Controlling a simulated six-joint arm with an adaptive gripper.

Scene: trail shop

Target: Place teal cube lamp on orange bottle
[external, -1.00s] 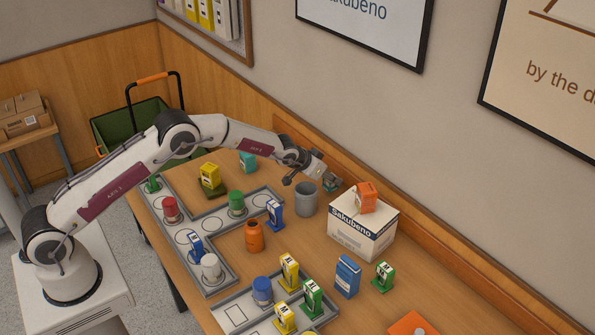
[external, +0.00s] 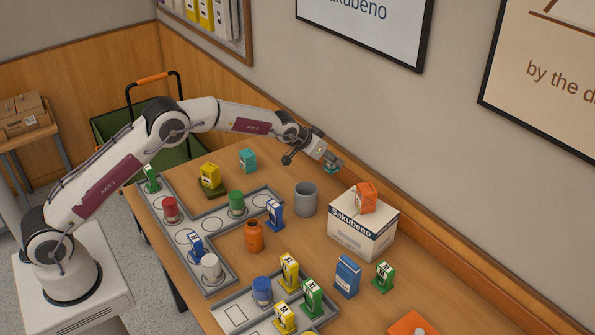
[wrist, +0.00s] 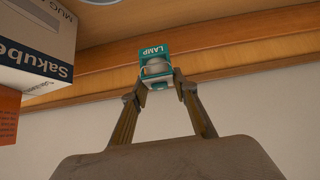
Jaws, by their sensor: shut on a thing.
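The teal cube lamp (wrist: 155,67) shows in the wrist view, labelled LAMP, with a pale round part in its front. My gripper (wrist: 160,84) is shut on it. In the external view the lamp (external: 331,166) is at the tip of my gripper (external: 322,160), raised above the table near the wall, behind the grey cup. The orange bottle (external: 254,236) stands upright on the bare table in front of the grey cup, apart from my gripper. Nothing shows on top of it.
A grey cup (external: 305,199) stands between my gripper and the bottle. A white Sakubeno box (external: 361,232) with an orange item (external: 366,197) on top is to the right. Grey trays (external: 215,233) hold several coloured items. Another teal box (external: 248,160) stands near the back edge.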

